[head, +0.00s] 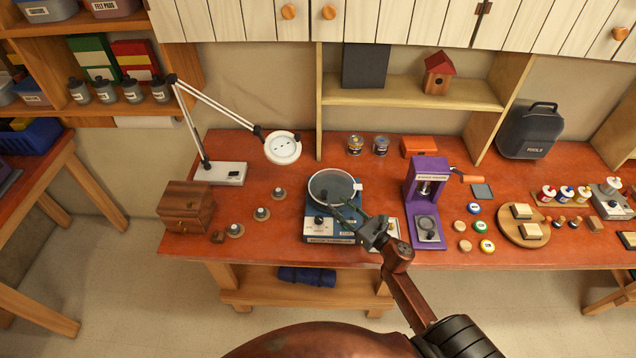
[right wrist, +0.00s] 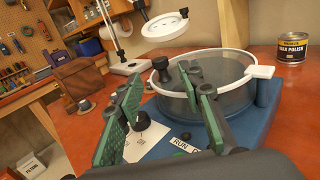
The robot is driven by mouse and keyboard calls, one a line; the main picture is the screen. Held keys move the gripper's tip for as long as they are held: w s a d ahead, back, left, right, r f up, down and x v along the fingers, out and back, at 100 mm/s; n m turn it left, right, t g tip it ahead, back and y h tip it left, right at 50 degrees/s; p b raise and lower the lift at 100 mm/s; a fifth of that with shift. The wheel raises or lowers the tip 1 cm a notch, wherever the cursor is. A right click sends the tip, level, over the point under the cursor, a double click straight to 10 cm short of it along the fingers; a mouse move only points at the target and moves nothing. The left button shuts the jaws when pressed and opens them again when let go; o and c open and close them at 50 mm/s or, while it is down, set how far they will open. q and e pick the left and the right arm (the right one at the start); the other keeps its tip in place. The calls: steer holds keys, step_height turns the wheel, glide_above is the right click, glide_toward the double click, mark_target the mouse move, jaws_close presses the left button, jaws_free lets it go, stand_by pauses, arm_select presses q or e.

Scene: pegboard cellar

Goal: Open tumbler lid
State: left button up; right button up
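The tumbler is a blue machine (head: 318,238) on the red bench. A translucent round drum with a white-rimmed lid (head: 331,187) sits on top. In the right wrist view, the lid's white rim (right wrist: 215,58) lies level on the drum, with a white tab at its right and a black knob (right wrist: 161,68) at its left edge. My right gripper (head: 347,212) is over the front of the tumbler. In the right wrist view its green-padded fingers (right wrist: 165,108) are apart with nothing held between them, the right finger overlapping the drum. My left gripper is not in view.
A white magnifier lamp (head: 282,148) stands behind left of the tumbler. A purple press (head: 426,200) stands close to its right. Small round pieces (head: 262,214) and a wooden drawer box (head: 187,207) are to the left. Cans (head: 355,145) stand behind.

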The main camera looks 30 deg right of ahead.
mark_target(324, 192)
steer(key=shift+x, duration=1.15)
steer(key=p+x, duration=0.2)
steer(key=x, duration=0.2)
steer(key=shift+w+r, duration=0.15)
steer(key=shift+w, duration=0.1)
steer(key=shift+w+a, duration=0.2)
steer(key=shift+w, duration=0.45)
steer(key=c, duration=0.9)
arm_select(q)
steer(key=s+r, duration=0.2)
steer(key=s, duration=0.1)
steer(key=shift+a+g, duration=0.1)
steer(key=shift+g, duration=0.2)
arm_select(e)
jaws_close()
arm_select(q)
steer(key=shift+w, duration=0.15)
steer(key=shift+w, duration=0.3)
